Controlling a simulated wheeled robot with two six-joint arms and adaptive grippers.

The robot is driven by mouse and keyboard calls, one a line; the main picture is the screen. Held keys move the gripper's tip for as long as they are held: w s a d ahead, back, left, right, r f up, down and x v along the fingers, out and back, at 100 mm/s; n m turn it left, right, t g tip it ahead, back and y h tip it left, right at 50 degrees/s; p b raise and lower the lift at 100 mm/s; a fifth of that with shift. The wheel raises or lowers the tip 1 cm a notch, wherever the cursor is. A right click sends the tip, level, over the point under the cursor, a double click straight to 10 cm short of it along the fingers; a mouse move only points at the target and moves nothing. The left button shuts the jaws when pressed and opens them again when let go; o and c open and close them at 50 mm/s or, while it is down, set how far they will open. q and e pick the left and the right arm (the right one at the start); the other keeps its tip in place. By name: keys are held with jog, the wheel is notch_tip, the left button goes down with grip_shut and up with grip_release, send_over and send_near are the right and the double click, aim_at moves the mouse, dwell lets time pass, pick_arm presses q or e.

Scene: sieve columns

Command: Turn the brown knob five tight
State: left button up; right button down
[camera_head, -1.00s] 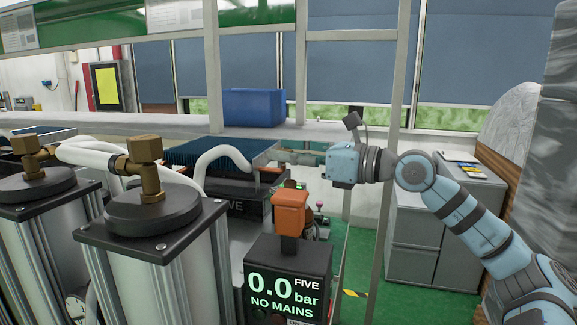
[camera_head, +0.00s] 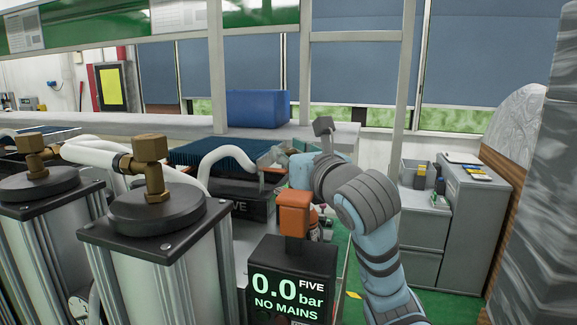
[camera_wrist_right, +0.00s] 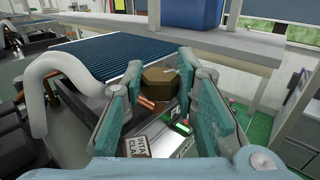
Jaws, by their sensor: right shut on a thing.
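The brown knob five (camera_wrist_right: 158,83) is a dark brown hexagonal cap, seen in the right wrist view between the two fingertips. My right gripper (camera_wrist_right: 160,90) has its teal-padded fingers on either side of it and is shut on it. In the head view the right gripper (camera_head: 280,160) is behind the orange block, and the knob it holds is hidden or too small to tell there. The display unit (camera_head: 290,283) reads FIVE, 0.0 bar, NO MAINS. My left gripper is not in view.
Two metal columns with black caps and brass hexagonal fittings (camera_head: 150,147) stand at the left. An orange block (camera_head: 294,210) sits on the display unit. A white hose (camera_wrist_right: 38,95) curves beside a blue ribbed panel (camera_wrist_right: 98,58). Grey drawers (camera_head: 470,225) stand at the right.

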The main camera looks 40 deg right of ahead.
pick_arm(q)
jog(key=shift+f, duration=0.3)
pick_arm(e)
jog(key=shift+f, duration=0.3)
jog(key=c, duration=1.6)
grip_release()
jog(key=shift+c, duration=0.2)
jog(key=o, duration=0.3)
jog(key=shift+o, duration=0.3)
jog(key=shift+s, duration=0.2)
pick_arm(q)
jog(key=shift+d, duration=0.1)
pick_arm(e)
jog(key=shift+w+r, duration=0.1)
